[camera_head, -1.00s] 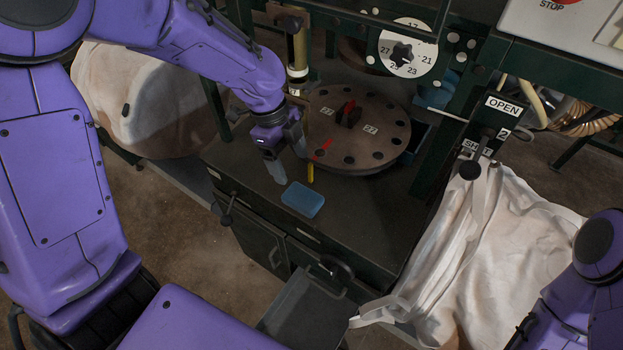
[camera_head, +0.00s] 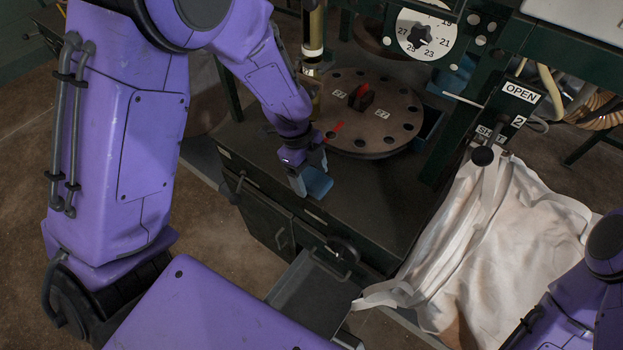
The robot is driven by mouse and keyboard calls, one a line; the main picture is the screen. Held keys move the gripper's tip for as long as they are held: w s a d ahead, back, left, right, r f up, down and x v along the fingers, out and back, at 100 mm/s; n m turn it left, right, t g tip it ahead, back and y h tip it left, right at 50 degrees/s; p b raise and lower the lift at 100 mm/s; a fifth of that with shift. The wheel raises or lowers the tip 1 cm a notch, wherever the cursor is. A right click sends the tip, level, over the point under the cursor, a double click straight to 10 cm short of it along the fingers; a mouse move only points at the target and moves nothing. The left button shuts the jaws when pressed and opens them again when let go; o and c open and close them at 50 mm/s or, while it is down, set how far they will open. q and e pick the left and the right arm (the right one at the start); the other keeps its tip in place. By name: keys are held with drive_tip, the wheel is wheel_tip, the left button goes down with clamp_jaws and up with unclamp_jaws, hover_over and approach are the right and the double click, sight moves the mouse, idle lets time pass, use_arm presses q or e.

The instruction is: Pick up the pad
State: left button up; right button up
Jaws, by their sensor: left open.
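The blue pad (camera_head: 317,184) lies on the dark cabinet top, in front of the round turntable. My left gripper (camera_head: 311,184) is right at the pad, its fingers pointing down and covering the pad's left part. The jaws are open. I cannot tell whether the fingers touch the pad. My right arm shows at the lower right edge, but its gripper is not visible.
The round turntable (camera_head: 369,112) with a red knob stands just behind the pad. An open drawer (camera_head: 315,290) juts out at the cabinet's front. A white bulk bag (camera_head: 510,240) hangs at the right. The cabinet top right of the pad is clear.

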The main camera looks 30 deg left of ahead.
use_arm(q)
drive_tip(key=shift+f, duration=0.2)
drive_tip(key=c, duration=0.7)
drive_tip(key=shift+r, duration=0.15)
